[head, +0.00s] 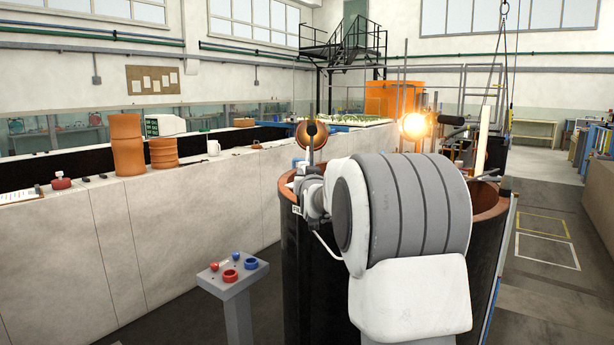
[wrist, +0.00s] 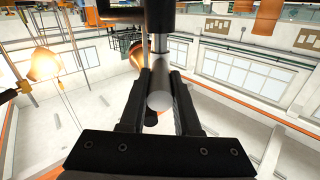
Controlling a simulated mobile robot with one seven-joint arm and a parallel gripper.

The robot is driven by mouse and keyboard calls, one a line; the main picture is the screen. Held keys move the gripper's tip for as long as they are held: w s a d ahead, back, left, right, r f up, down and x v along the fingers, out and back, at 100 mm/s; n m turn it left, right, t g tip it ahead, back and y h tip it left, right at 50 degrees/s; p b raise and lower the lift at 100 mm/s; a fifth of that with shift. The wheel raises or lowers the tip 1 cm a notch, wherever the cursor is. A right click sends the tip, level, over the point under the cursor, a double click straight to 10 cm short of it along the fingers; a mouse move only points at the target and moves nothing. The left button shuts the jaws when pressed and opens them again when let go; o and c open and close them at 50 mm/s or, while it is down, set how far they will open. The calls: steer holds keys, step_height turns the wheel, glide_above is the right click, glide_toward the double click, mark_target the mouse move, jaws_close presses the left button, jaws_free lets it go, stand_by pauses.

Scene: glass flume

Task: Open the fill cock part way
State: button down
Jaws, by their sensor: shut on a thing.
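In the wrist view, the two dark fingers of my gripper (wrist: 160,82) are closed on a pale grey round-ended bar (wrist: 159,101). It looks like the handle of the fill cock. Beyond it a short metal stem (wrist: 160,44) runs to a black body (wrist: 160,18). How far the cock is turned cannot be told. In the head view, my arm stands before a big dark tank with a copper-coloured rim (head: 487,198) and hides most of my gripper and the cock. A copper-coloured round piece (head: 302,132) shows just above my wrist.
A control stand with red and blue buttons (head: 236,290) is in front at left. A long pale bench wall (head: 190,205) runs along the left. Open floor (head: 545,290) lies at right.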

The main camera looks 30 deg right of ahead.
steer(key=c, duration=0.6)
jaws_free()
steer(key=v, duration=1.7)
steer(key=shift+s+b, duration=0.2)
steer(key=shift+b, duration=0.2)
steer(key=shift+r, duration=0.1)
